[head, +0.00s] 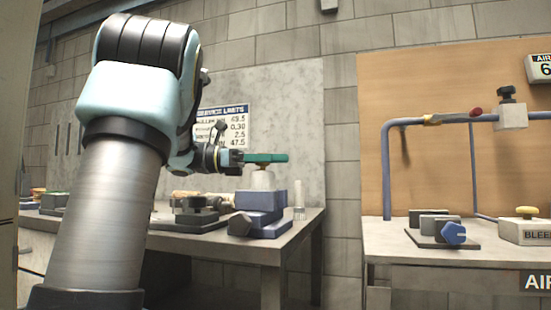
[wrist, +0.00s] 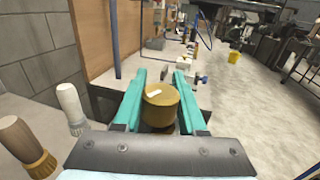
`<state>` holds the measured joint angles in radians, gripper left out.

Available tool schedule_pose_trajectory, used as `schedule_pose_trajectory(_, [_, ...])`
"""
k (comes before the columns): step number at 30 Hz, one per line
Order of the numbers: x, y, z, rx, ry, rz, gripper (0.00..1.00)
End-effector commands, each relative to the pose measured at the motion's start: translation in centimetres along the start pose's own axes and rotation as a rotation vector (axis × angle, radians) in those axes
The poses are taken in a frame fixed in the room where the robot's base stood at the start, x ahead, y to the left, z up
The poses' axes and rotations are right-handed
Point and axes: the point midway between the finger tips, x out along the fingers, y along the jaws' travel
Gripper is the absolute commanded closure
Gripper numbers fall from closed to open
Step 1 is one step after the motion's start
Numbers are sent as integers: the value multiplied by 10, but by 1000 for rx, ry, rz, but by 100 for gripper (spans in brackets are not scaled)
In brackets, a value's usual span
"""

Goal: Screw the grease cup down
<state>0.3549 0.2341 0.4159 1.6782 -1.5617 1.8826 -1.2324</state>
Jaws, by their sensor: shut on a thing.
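The grease cup (wrist: 161,108) is a round brass-coloured cap with a small white mark on top, seen from above in the wrist view. My gripper (wrist: 160,77) has two teal fingers, one on each side of the cup, and is shut on it. In the head view, my gripper (head: 285,158) lies level, with the teal fingers over a pale, rounded body (head: 263,179) on a blue block (head: 260,200). The cup itself is mostly hidden behind the fingers there, and its thread is out of sight.
The block stands near the right end of a grey bench (head: 305,222). A small brush-like item (head: 299,212) stands beside it. A gap separates this bench from another bench (head: 385,240) with blue pipework.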

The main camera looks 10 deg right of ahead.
Motion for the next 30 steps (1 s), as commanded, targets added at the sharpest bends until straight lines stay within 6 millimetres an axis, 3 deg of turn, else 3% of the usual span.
schedule_pose_trajectory(23, [0, 0, -2, -4, 2, -20, 100])
schedule_pose_trajectory(24, [0, 0, -2, -4, 2, -21, 59])
schedule_pose_trajectory(30, [0, 0, -1, -2, 1, -20, 36])
